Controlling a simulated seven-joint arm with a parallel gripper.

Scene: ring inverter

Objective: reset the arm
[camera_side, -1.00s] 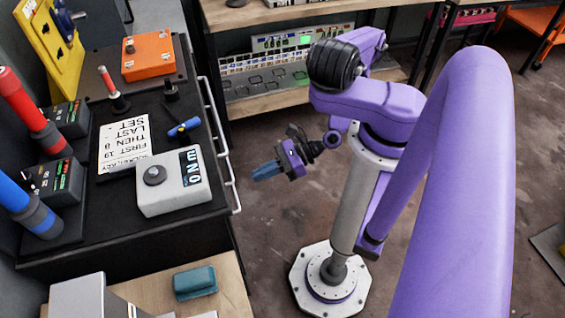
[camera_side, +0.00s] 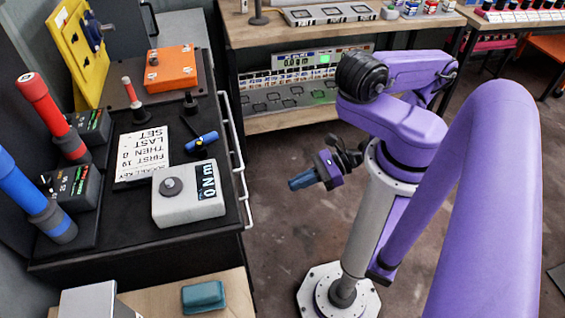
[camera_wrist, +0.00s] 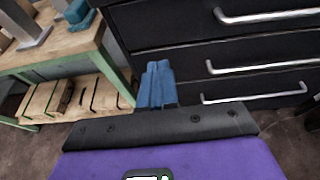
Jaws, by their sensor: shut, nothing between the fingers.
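My gripper (camera_side: 300,181) has blue fingers and hangs in free air right of the black drawer cabinet, over the floor. Its fingers (camera_wrist: 157,88) are together and empty in the wrist view, pointing toward the cabinet's drawers. My purple arm is folded back above its pedestal in the side view. Nothing touches the gripper in either view.
The black cabinet (camera_side: 140,221) carries a grey torque meter (camera_side: 172,212), a printed card (camera_side: 143,152), a blue-handled tool (camera_side: 201,142) and red and blue cylinders. Its silver handles (camera_wrist: 262,63) stick out toward my gripper. A wooden bench (camera_side: 240,297) holds a teal block (camera_side: 203,296).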

